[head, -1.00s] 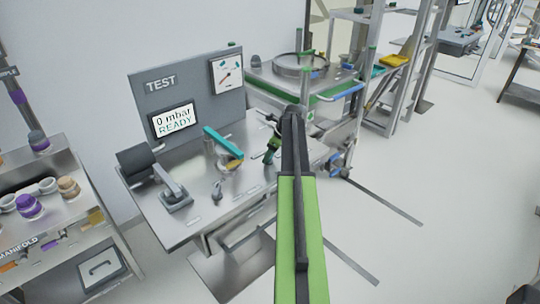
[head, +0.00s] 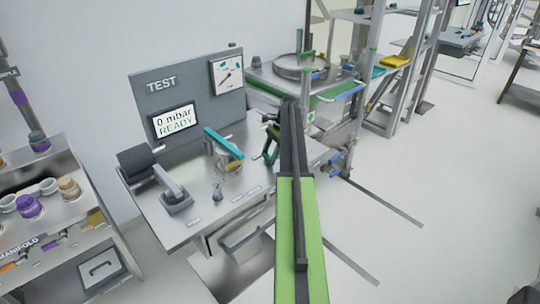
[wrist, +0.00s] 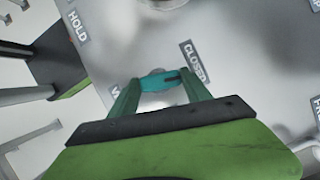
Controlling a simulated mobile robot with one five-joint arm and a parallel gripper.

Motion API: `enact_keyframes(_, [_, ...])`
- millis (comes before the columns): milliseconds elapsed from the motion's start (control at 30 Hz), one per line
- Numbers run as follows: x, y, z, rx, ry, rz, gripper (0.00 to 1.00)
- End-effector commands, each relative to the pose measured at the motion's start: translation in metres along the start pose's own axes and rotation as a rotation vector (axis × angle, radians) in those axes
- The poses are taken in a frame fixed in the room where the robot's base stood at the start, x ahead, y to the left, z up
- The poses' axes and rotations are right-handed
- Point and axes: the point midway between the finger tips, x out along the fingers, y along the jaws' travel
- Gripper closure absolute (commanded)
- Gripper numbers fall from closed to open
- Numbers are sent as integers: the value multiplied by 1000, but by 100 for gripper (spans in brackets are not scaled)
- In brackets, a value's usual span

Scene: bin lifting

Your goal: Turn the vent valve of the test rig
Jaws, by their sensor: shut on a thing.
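The vent valve's small teal handle (wrist: 160,80) is between the two green fingers of my gripper (wrist: 158,84) in the wrist view. The fingers are shut on it. A "CLOSED" label (wrist: 194,62) lies just right of the handle, and a label starting with "V" is partly hidden by the left finger. In the head view the test rig (head: 215,205) is a metal bench with a grey "TEST" panel (head: 200,100).
The display (head: 174,121) reads "0 mbar READY", with a dial gauge (head: 227,74) to its right. A long teal bar (head: 222,143) and a grey lever (head: 172,185) stand on the bench. A manifold bench (head: 75,215) is at left. Open floor lies at right.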

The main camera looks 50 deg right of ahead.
Motion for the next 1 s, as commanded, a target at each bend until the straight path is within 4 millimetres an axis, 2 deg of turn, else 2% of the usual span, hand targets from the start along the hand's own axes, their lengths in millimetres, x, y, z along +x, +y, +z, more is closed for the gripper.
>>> enact_keyframes(400, [0,-2,1,-200,0,84,84])
enact_keyframes(1000, [1,-1,1,-241,1,101,84])
